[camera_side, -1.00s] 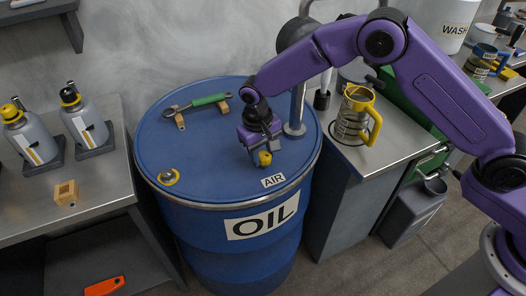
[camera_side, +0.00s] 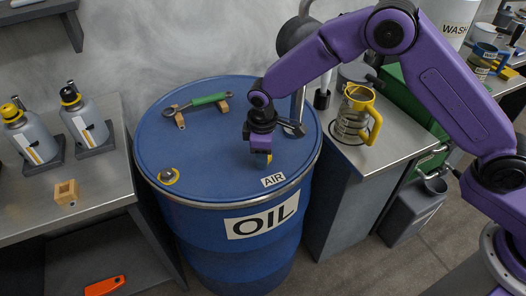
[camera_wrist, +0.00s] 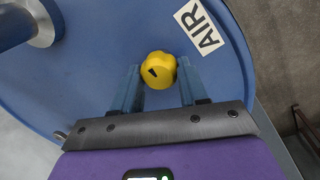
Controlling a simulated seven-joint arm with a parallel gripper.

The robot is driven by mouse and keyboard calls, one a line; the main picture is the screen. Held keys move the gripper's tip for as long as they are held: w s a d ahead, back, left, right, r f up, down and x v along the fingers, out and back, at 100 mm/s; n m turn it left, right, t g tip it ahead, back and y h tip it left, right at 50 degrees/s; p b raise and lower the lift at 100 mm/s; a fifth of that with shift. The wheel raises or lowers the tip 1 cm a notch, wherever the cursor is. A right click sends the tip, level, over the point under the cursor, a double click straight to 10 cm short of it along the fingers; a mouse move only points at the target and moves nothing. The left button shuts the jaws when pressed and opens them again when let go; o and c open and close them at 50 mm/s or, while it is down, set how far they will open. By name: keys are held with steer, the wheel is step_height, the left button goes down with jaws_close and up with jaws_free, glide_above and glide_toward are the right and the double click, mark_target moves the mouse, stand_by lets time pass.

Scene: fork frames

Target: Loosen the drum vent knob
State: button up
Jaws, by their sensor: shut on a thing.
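The yellow vent knob (camera_wrist: 158,70) sits on the blue drum top (camera_side: 215,140) near the AIR label (camera_side: 272,180). It has a dark mark on its face in the wrist view. My gripper (camera_wrist: 158,66) is shut on the knob, with one finger on each side. In the side view my gripper (camera_side: 262,151) points down over the drum's right half and hides most of the knob, leaving a thin yellow part showing.
A green-handled wrench (camera_side: 205,101) rests on wooden blocks at the drum's back. A yellow-rimmed fitting (camera_side: 169,176) is at the drum's left front. A pipe (camera_side: 298,108) rises beside my gripper. A yellow-handled mug (camera_side: 352,115) stands on the right bench.

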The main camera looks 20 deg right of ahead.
mark_target(264, 172)
steer(key=shift+n, duration=0.8)
steer(key=shift+f, duration=0.1)
steer(key=o, duration=1.1)
steer(key=r, duration=0.5)
steer(key=s+r, duration=0.1)
steer(key=r, duration=0.5)
steer(key=s+r, duration=0.1)
steer(key=r, duration=0.5)
steer(key=shift+a+r, duration=0.2)
steer(key=shift+a, duration=0.2)
